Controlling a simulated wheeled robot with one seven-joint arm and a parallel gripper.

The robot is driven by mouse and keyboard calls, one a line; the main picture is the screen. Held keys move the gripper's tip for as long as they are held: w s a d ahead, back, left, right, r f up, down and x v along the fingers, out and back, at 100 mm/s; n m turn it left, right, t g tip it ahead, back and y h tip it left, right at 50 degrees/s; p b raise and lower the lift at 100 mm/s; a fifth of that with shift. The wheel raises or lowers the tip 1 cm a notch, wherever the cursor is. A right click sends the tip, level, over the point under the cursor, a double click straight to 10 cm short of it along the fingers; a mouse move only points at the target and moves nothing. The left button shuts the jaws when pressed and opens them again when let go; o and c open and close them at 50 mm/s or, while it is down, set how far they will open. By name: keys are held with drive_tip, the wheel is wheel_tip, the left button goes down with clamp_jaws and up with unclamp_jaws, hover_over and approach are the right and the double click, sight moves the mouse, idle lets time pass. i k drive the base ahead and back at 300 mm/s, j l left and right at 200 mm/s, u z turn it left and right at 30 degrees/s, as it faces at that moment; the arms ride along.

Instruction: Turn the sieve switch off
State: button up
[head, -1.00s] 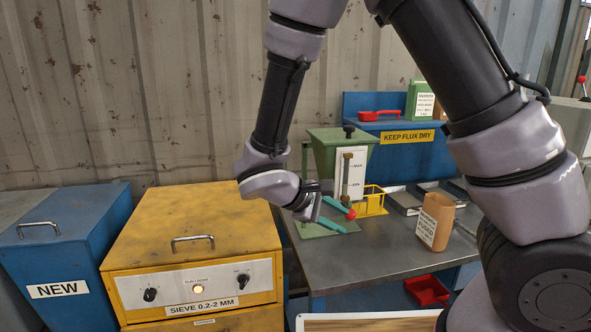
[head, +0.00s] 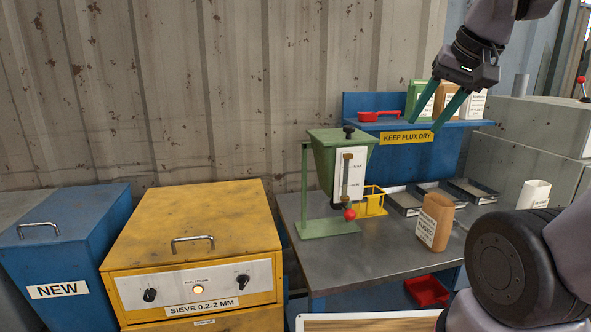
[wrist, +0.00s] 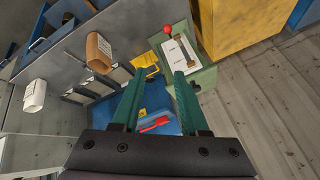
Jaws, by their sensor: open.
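The yellow sieve box (head: 190,241) stands at the left in the head view, labelled "SIEVE 0.2-2 MM". Its front panel (head: 190,283) has a dark knob (head: 150,295) at the left, a lit run lamp (head: 198,290) in the middle, and a second dark knob (head: 243,282) at the right. The small knob lettering is too small to read. My gripper (head: 436,107) is open and empty, high at the right, in front of the blue flux shelf and far from the sieve. In the wrist view its green fingers (wrist: 157,93) are spread apart. Part of the sieve (wrist: 235,25) shows at the top there.
A green hopper (head: 335,158) with a red-knobbed lever stands on the grey table (head: 370,245) right of the sieve. A brown container (head: 435,221), trays and a yellow holder (head: 371,201) share the table. A blue "NEW" bin (head: 65,240) stands left of the sieve.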

sight(243, 279)
drive_tip(key=u, duration=1.35)
